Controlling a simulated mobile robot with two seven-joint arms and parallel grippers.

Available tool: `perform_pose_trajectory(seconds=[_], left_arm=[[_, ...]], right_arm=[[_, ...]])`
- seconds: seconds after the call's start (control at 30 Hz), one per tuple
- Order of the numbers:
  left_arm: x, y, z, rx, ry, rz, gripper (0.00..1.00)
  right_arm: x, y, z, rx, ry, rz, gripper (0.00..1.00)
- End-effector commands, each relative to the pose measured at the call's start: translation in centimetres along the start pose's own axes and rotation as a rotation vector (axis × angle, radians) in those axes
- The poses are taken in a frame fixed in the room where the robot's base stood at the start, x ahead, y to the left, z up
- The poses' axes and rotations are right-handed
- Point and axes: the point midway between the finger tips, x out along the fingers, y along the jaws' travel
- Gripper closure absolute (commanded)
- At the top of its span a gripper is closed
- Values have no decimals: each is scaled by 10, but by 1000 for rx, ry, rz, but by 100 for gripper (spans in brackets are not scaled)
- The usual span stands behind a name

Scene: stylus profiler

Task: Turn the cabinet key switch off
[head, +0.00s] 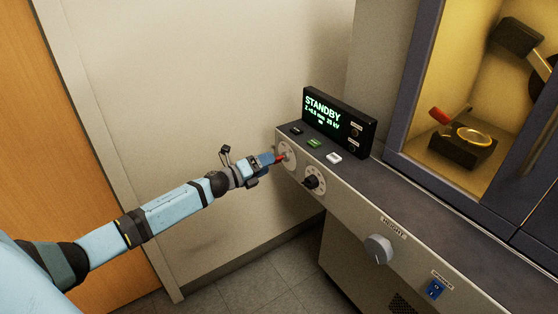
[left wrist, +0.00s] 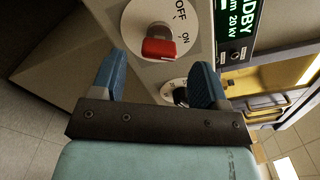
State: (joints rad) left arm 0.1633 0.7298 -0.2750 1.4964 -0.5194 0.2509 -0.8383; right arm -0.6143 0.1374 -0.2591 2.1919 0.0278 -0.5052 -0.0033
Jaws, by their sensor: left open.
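The key switch is a round white plate (left wrist: 160,22) marked OFF and ON, with a red key (left wrist: 160,48) standing out of it. In the head view the plate (head: 290,152) is at the left end of the cabinet's sloped front, and the red key (head: 281,158) shows at the fingertips. My left gripper (head: 275,160) reaches it from the left. In the left wrist view its two blue fingers (left wrist: 160,62) are open, one either side of the key, with gaps visible. I cannot tell which mark the key points to. My right gripper is in neither view.
A black dial (head: 312,183) sits just right of the key switch, and a grey knob (head: 378,248) and blue switch (head: 435,289) further along. The display (head: 338,120) above reads STANDBY. A glazed yellow chamber (head: 400,130) stands at right. A wall is behind.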

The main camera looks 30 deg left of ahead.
Motion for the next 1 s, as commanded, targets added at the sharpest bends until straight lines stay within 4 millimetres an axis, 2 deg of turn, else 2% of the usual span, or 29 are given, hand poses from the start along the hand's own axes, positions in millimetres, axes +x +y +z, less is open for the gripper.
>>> perform_pose_trajectory(seconds=[0.1,0.3,0.5,0.73,0.93,1.0], left_arm=[[22,0,0,0,-2,-2,32],[46,0,0,0,0,-1,32],[54,0,0,0,0,0,32],[54,0,0,-1,0,0,32],[54,0,0,-1,0,0,78],[54,0,0,-1,0,0,81]], right_arm=[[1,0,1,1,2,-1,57],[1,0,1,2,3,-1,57],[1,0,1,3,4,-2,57],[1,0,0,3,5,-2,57],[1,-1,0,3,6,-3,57],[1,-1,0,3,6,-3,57]])
